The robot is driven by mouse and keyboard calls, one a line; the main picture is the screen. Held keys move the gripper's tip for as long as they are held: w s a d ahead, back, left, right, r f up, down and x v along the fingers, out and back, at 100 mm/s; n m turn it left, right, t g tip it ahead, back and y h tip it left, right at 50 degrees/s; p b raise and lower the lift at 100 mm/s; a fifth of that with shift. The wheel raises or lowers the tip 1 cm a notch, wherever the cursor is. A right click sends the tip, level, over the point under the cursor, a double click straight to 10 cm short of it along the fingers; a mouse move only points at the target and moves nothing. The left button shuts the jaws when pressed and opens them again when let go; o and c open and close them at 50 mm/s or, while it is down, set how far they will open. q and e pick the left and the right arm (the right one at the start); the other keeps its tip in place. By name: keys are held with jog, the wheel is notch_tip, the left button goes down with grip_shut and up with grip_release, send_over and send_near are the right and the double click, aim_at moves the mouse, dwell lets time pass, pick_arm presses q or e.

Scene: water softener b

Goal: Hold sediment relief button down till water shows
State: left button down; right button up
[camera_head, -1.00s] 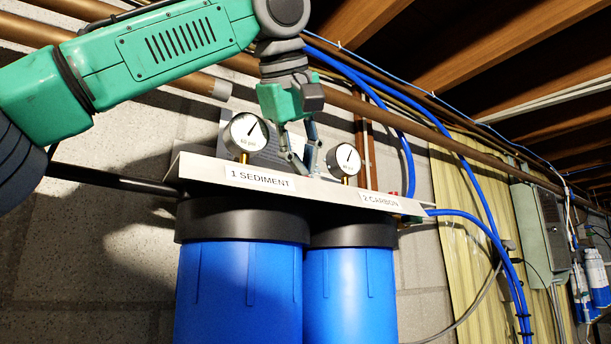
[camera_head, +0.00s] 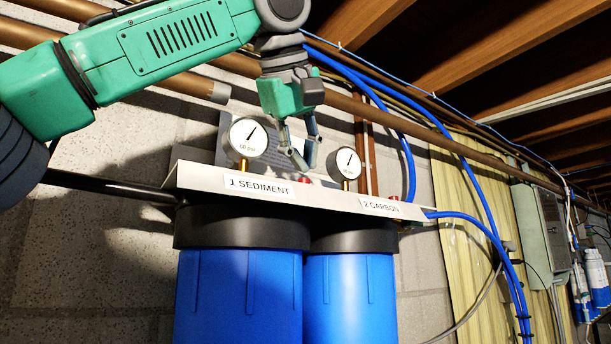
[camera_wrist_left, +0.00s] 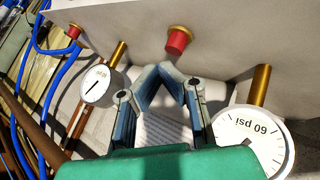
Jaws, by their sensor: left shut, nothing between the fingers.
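The sediment housing (camera_head: 240,295) is a blue canister with a black cap under a pale bracket (camera_head: 205,178) labelled "1 SEDIMENT". A red button on a brass ring, the sediment relief button (camera_wrist_left: 178,41), shows in the left wrist view; in the head view only a bit of its red (camera_head: 303,180) shows above the bracket's edge. My left gripper (camera_head: 303,167) is shut and empty, between the two gauges and just above that button. In the left wrist view its fingertips (camera_wrist_left: 160,70) meet close to the button, with a gap visible. No water is visible. My right gripper is not in view.
The sediment gauge (camera_head: 248,137) and carbon gauge (camera_head: 348,162) stand on either side of my fingers. A second red button (camera_head: 394,197) is at the carbon side. Blue hoses (camera_head: 408,165) and copper pipes (camera_head: 368,160) run behind and right.

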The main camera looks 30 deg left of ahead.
aim_at(303, 179)
pick_arm(q)
jog(key=shift+r, duration=0.15)
notch_tip(303, 179, up, 5)
jog(key=p, duration=0.4)
dwell(0.4)
dwell(0.4)
